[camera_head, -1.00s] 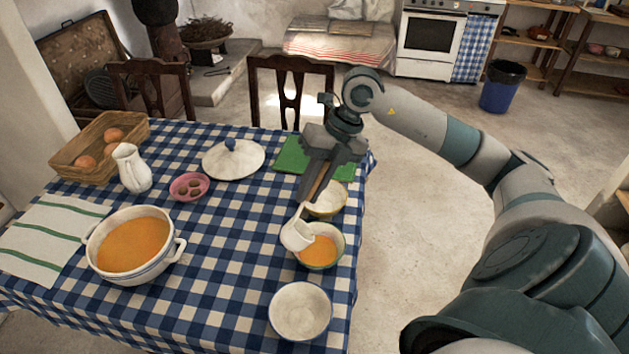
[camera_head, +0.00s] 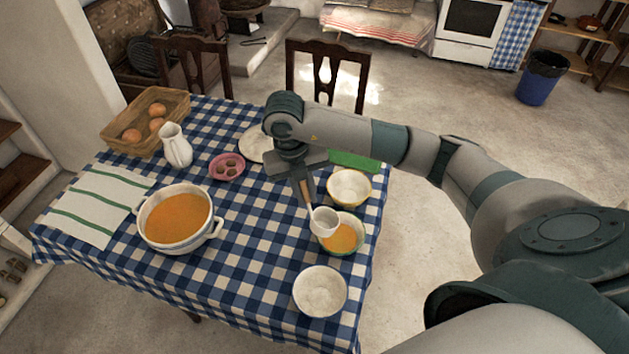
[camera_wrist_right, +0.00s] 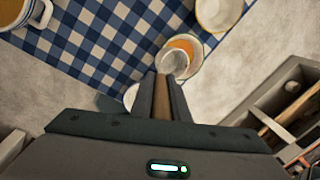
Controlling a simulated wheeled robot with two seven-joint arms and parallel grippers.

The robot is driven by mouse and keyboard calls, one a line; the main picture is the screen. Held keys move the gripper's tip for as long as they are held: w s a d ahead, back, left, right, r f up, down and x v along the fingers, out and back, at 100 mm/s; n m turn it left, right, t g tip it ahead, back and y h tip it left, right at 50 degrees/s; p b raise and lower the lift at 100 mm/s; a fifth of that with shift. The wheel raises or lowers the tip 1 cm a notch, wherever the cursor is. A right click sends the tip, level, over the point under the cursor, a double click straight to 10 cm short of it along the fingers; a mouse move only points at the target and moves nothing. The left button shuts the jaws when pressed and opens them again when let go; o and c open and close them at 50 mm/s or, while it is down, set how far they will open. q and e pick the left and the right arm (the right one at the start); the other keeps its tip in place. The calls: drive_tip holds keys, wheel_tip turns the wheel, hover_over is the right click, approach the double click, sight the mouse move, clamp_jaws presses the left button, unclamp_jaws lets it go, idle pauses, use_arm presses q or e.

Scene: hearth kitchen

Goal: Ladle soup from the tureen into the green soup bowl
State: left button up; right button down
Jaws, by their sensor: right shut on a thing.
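My right gripper (camera_head: 304,180) is shut on the brown handle of the ladle (camera_head: 323,221). The cup looks empty inside. In the right wrist view, my gripper (camera_wrist_right: 162,90) holds the handle and the ladle cup (camera_wrist_right: 173,64) partly covers the soup bowl (camera_wrist_right: 198,45). The white tureen (camera_head: 186,246) with orange soup stands to the left on the table. My left gripper is not in view.
A yellow-rimmed bowl (camera_head: 349,187) and a white bowl (camera_head: 320,291) flank the soup bowl. A pink dish (camera_head: 240,160), white jug (camera_head: 177,148), basket (camera_head: 128,117), striped towel (camera_head: 95,205) and partly hidden lid (camera_head: 254,146) share the table. Checked cloth (camera_head: 250,250) is clear between tureen and bowls.

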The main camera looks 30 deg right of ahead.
drive_tip(key=shift+w+a+r+g+h+p, duration=0.15)
drive_tip(key=shift+a+r+h+p, duration=0.05)
drive_tip(key=shift+a+h+p, duration=0.4)
drive_tip(key=shift+w+a+r+g+h+p, duration=0.2)
drive_tip(key=shift+a+h+p, duration=0.2)
drive_tip(key=shift+p, duration=0.25)
drive_tip(key=shift+w+a+r+g+h+p, duration=0.2)
drive_tip(key=shift+a+h+p, duration=0.25)
drive_tip(key=shift+h+p, duration=0.2)
drive_tip(key=shift+f, duration=0.1)
